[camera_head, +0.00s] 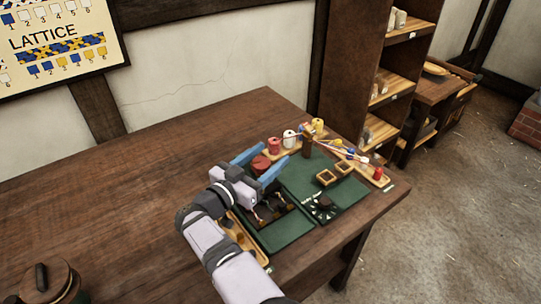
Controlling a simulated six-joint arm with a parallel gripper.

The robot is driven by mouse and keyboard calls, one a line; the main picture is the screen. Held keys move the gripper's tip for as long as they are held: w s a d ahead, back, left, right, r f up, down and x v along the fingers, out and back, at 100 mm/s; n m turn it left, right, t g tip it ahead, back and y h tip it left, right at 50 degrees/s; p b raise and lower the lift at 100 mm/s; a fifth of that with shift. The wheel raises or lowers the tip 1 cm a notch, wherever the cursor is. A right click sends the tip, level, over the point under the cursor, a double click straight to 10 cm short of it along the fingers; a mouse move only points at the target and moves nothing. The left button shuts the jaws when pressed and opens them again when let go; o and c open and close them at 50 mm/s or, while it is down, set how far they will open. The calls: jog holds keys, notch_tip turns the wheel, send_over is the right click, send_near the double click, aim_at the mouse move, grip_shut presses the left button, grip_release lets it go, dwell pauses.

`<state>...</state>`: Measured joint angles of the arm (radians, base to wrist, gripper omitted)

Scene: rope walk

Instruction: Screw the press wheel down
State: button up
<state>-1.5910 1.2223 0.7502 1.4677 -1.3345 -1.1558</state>
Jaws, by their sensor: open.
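A red round piece (261,165), which looks like the press wheel, shows between the two blue fingers of my gripper (274,154). The fingers are spread, one on each side of it. I cannot tell whether they touch it. The arm reaches in from the front, and my gripper's body hides what lies beneath and in front of the red piece. A black knob (323,202) on a dark plate with pale marks around it sits on the right front of the green mat (285,233).
Red (274,145) and white (290,139) spools stand on a wooden strip behind. A wooden post (307,143) stands at the back. A lidded round pot (47,280) sits front left.

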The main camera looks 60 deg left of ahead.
jog(key=shift+b+v, duration=0.55)
jog(key=shift+v, duration=2.45)
jog(key=shift+r, duration=0.15)
jog(key=w+a+r+n+y+p, duration=0.25)
jog(key=w+r+n+y, duration=0.5)
jog(key=r+y, duration=0.6)
jog(key=n+g+h+p, duration=0.15)
jog(key=n+g, duration=0.95)
jog(key=g, duration=1.1)
send_near(255, 169)
jog(key=w+a, duration=0.2)
jog(key=a, duration=0.1)
jog(key=shift+m, duration=0.25)
jog(key=shift+p+x, duration=1.35)
jog(key=shift+x, duration=2.5)
jog(key=shift+s+f, duration=0.15)
